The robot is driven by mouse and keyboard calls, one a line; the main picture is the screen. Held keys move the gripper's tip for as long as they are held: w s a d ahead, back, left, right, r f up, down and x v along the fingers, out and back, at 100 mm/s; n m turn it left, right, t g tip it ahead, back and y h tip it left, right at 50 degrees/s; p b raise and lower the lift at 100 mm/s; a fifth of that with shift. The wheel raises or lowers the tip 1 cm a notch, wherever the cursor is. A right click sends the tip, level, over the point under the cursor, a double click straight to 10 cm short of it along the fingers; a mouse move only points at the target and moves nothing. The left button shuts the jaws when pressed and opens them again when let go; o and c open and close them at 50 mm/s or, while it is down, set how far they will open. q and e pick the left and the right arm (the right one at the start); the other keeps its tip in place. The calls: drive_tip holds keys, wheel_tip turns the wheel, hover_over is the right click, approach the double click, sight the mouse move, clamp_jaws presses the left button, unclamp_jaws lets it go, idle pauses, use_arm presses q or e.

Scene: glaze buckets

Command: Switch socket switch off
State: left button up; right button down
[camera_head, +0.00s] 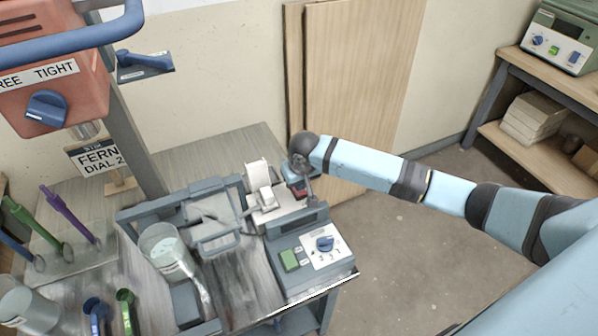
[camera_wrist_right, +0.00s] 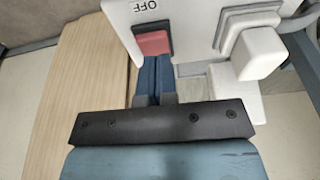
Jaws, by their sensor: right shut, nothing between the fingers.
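The socket is a white box (camera_wrist_right: 200,35) that fills the top of the right wrist view; it also shows in the head view as a white unit (camera_head: 275,212). Its red rocker switch (camera_wrist_right: 153,42) sits under a label reading OFF (camera_wrist_right: 145,5). My right gripper (camera_wrist_right: 152,62) is shut and empty, its blue fingertips right at the lower edge of the red switch. Whether they touch it, and which way the rocker is tilted, I cannot tell. In the head view my right gripper (camera_head: 300,175) hangs over the socket and partly hides it. My left gripper is not in view.
A white plug (camera_wrist_right: 255,52) sits in the socket beside the switch. In front is a grey control box (camera_head: 305,262) with a green button and blue dial. A clear bucket (camera_head: 166,252) stands to the left. Wooden boards (camera_head: 352,90) lean behind.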

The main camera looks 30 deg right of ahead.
drive_tip(key=shift+s+f, duration=0.1)
drive_tip(key=shift+f, duration=0.5)
drive_tip(key=shift+s+f+t+p, duration=0.2)
drive_tip(key=shift+s+t+p, duration=0.05)
drive_tip(key=shift+t+p, duration=0.2)
drive_tip(key=shift+f, duration=0.1)
drive_tip(key=shift+w, duration=0.1)
drive_tip(key=shift+w+r+p, duration=0.25)
drive_tip(key=shift+w+p, duration=0.1)
drive_tip(key=shift+w, duration=0.35)
